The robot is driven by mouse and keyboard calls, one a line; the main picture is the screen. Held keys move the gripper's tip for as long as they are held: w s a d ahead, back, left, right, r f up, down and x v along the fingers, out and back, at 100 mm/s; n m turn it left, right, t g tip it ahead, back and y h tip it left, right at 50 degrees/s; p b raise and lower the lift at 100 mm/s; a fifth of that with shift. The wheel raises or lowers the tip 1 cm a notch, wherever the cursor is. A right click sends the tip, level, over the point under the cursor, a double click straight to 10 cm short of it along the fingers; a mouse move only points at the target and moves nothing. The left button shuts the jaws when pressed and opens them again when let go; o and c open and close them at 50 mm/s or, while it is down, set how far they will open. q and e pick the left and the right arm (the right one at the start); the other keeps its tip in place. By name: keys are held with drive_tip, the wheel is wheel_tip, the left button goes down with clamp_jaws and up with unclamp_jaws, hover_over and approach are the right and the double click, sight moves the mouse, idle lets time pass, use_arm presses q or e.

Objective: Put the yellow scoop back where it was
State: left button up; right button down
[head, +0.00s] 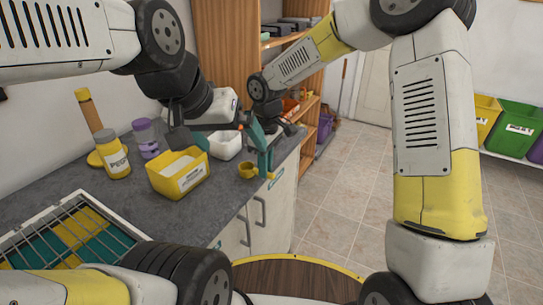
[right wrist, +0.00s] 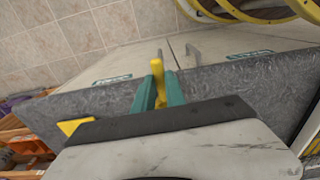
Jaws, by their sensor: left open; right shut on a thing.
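The yellow scoop (head: 248,170) is at the counter's front edge, its cup facing left in the head view. My right gripper (head: 265,160) is shut on it. In the right wrist view, a yellow part of the scoop (right wrist: 158,62) shows between the teal fingers (right wrist: 158,88), over the counter edge. A yellow tub (head: 180,180) with white contents and a label stands on the counter left of the scoop. My left gripper (head: 190,142) is open and empty, just above or behind this tub; its fingers are partly hidden.
A white tub (head: 225,146) stands behind the yellow one. A yellow labelled jar (head: 115,160), a purple-and-clear container (head: 147,140) and a tall wooden item with a yellow top (head: 88,108) stand further left. A wire rack (head: 118,222) lies front left. Shelves (head: 310,115) stand beyond the counter.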

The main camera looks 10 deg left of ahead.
drive_tip(key=c, duration=1.4)
unclamp_jaws()
drive_tip(key=shift+f, duration=0.1)
wheel_tip(320, 180, up, 12)
drive_tip(key=s+d+r+m+t, duration=0.1)
drive_tip(key=s+d+r+m, duration=0.2)
drive_tip(key=d+r, duration=0.35)
drive_tip(key=s+d+m+t, duration=0.1)
drive_tip(key=s+d+m, duration=0.2)
drive_tip(key=s+d, duration=0.2)
drive_tip(key=s+d+r+m+t+y, duration=0.1)
drive_tip(key=s+d+m+t, duration=0.1)
drive_tip(key=s+d+m, duration=0.2)
drive_tip(key=s+d+m+t, duration=0.2)
drive_tip(key=s+d, duration=0.4)
drive_tip(key=d, duration=0.3)
drive_tip(key=shift+s+r+m+y, duration=0.15)
drive_tip(key=shift+m+y, duration=0.25)
drive_tip(key=shift+m, duration=0.3)
